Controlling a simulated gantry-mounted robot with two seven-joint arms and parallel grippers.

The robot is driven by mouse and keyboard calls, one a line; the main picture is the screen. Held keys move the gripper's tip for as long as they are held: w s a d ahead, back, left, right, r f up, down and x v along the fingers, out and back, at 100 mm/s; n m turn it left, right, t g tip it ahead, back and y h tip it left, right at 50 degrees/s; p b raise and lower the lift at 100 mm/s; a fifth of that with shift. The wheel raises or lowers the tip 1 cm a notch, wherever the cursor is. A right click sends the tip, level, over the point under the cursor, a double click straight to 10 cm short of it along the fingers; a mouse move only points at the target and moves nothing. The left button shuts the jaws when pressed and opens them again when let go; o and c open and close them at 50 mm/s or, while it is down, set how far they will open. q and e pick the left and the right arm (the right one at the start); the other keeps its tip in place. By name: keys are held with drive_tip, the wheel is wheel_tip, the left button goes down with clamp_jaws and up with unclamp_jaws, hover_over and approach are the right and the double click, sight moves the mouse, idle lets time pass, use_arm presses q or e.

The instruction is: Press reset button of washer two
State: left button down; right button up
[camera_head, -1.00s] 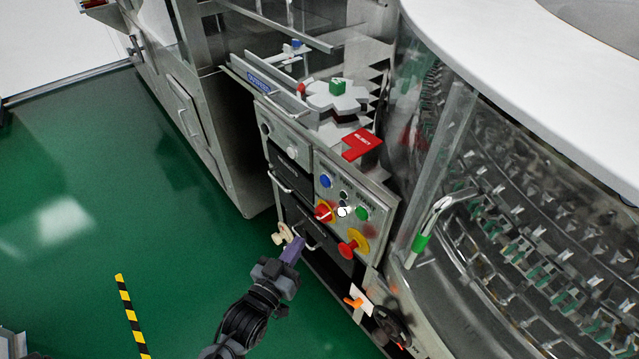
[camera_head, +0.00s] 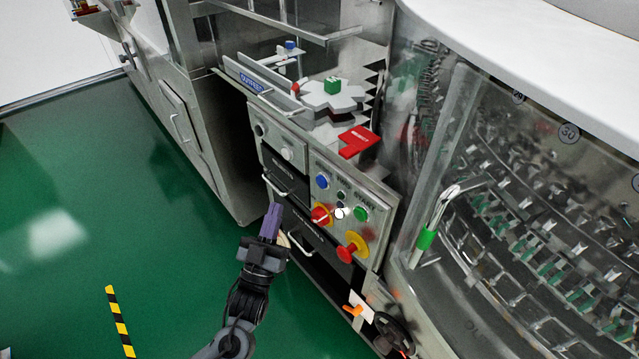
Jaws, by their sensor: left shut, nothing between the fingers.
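The washer's control panel (camera_head: 349,195) is on the metal front right of centre. It carries a blue button (camera_head: 322,181), a small dark button (camera_head: 342,195), a white button (camera_head: 340,213) and a green button (camera_head: 361,214). I cannot read surely which one is labelled reset. My left gripper (camera_head: 273,212) has purple fingers, is shut and empty, and points up the picture. It appears left of and below the panel, apart from the buttons. My right gripper is out of view.
A red switch on yellow (camera_head: 320,215) and a red knob on yellow (camera_head: 352,248) sit low on the panel. Drawer handles (camera_head: 300,245) stick out near my gripper. A green-banded handle (camera_head: 428,235) stands at right. Green floor (camera_head: 130,220) is open at left.

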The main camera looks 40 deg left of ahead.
sight(321, 182)
use_arm(q)
drive_tip(key=w+d+b, duration=0.2)
drive_tip(key=w, duration=0.6)
drive_tip(key=shift+w+d+b, duration=0.15)
drive_tip(key=shift+w+b, duration=0.15)
drive_tip(key=shift+w, duration=0.05)
drive_tip(key=shift+w, duration=0.1)
idle(2.1)
drive_tip(key=shift+w+d, duration=0.1)
drive_tip(key=shift+w, duration=0.2)
drive_tip(key=shift+w+d, duration=0.1)
drive_tip(key=shift+w, duration=0.3)
idle(0.7)
drive_tip(key=shift+s, duration=0.15)
drive_tip(key=shift+s+a+p, duration=0.2)
drive_tip(key=shift+s+p, duration=0.5)
